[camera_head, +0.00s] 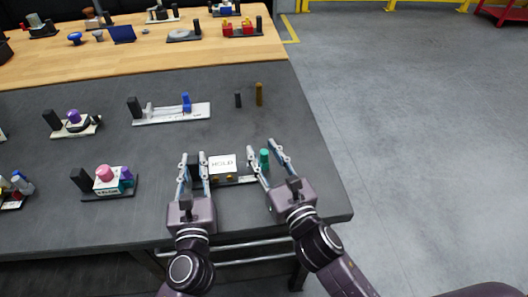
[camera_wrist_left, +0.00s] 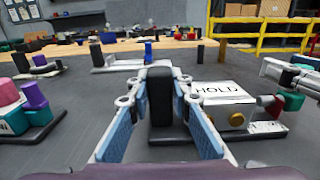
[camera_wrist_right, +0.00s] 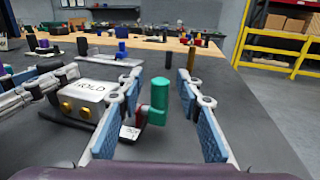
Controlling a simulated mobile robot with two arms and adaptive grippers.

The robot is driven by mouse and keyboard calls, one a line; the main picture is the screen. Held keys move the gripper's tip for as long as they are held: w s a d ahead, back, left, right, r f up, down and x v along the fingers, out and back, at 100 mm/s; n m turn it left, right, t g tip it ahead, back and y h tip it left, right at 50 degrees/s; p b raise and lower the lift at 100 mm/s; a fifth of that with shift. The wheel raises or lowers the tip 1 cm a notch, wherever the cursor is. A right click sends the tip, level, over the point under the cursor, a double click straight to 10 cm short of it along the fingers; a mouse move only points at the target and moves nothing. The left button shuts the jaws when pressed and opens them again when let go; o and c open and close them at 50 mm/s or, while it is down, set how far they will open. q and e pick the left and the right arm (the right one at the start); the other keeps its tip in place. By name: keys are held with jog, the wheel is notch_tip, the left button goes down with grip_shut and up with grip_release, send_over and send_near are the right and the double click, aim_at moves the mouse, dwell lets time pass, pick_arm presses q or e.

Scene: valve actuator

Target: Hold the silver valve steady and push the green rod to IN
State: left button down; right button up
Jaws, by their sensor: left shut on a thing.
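The silver valve (camera_head: 222,165) is a pale box with HOLD on its top and brass-coloured ports on its front. It also shows in the left wrist view (camera_wrist_left: 222,94) and the right wrist view (camera_wrist_right: 88,90). My left gripper (camera_head: 194,160) is shut on the black post (camera_wrist_left: 160,98) at the valve's left end. The green rod (camera_head: 264,158) stands upright at the right end, with a red part beside its base. My right gripper (camera_head: 265,150) is open, its fingers on either side of the green rod (camera_wrist_right: 158,95). Contact there cannot be told.
A black peg (camera_head: 238,100) and a brown peg (camera_head: 259,94) stand behind the valve. A fixture with a blue post (camera_head: 186,102) and one with a pink knob (camera_head: 105,172) are to the left. The table's right edge is near my right gripper.

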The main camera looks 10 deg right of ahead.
pick_arm(q)
jog(key=shift+f, duration=0.35)
pick_arm(e)
grip_shut()
jog(key=a, duration=0.4)
jog(key=shift+a, duration=0.3)
pick_arm(q)
jog(key=shift+s+d, duration=0.1)
pick_arm(e)
grip_release()
jog(key=shift+a, duration=0.1)
